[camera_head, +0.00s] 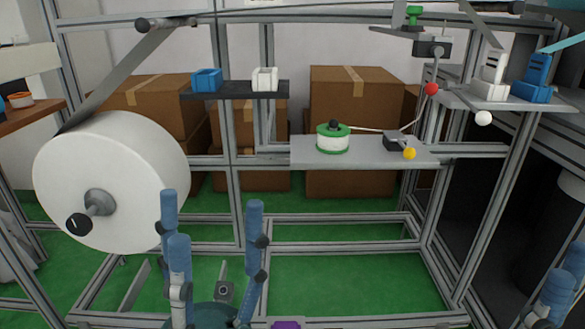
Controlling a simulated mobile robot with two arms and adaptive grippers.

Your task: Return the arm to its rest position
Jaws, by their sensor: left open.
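My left gripper (213,212) points up at the lower left of the head view, in front of the metal frame. Its blue fingers stand wide apart with nothing held between them. Its palm is cut off by the bottom edge. My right gripper (564,275) shows only in part at the lower right corner. Some blue fingers are visible there, and the rest is outside the picture.
A large white roll (125,175) is on the frame at left, close to my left gripper. A grey shelf (305,155) holds a green-and-white spool (333,142). A dark shelf (235,88) holds blue and white holders. Cardboard boxes (350,90) stand behind.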

